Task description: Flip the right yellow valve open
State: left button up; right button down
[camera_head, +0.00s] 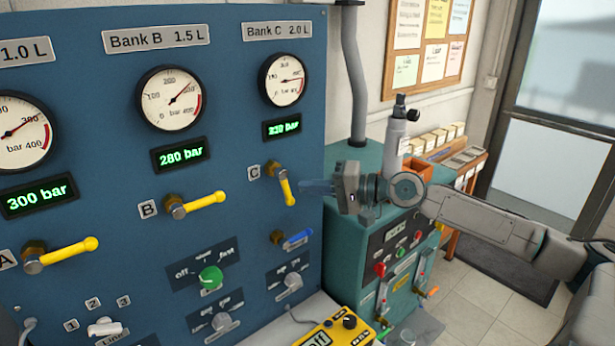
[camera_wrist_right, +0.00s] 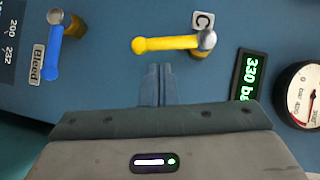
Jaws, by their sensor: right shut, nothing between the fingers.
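The right yellow valve (camera_head: 286,186), labelled C, is on the blue panel (camera_head: 235,80). Its handle points down and slightly right in the head view, while valves A and B have handles lying nearly level. In the right wrist view the yellow valve handle (camera_wrist_right: 170,43) shows whole, just beyond the fingertips. My right gripper (camera_head: 308,187) is shut and empty, just right of the handle. A small gap shows between the fingertips and the handle in the wrist view (camera_wrist_right: 158,68). My left gripper is not in view.
A blue bleed valve (camera_head: 296,240) sits below valve C and shows left in the wrist view (camera_wrist_right: 50,50). Yellow valves B (camera_head: 200,203) and A (camera_head: 65,254) are further left. A yellow control box (camera_head: 335,330) stands below. A teal cabinet (camera_head: 345,250) stands behind my right arm.

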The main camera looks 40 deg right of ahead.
jog(key=shift+w+a+f+p, duration=0.1)
jog(key=shift+w+a+p, duration=0.05)
jog(key=shift+a+p, duration=0.45)
jog(key=shift+f, duration=0.1)
jog(key=m+b, duration=0.1)
jog(key=a+f+m+t+y+b, duration=0.1)
jog(key=b, duration=0.1)
jog(key=shift+a+m, duration=0.15)
jog(key=shift+m, duration=0.15)
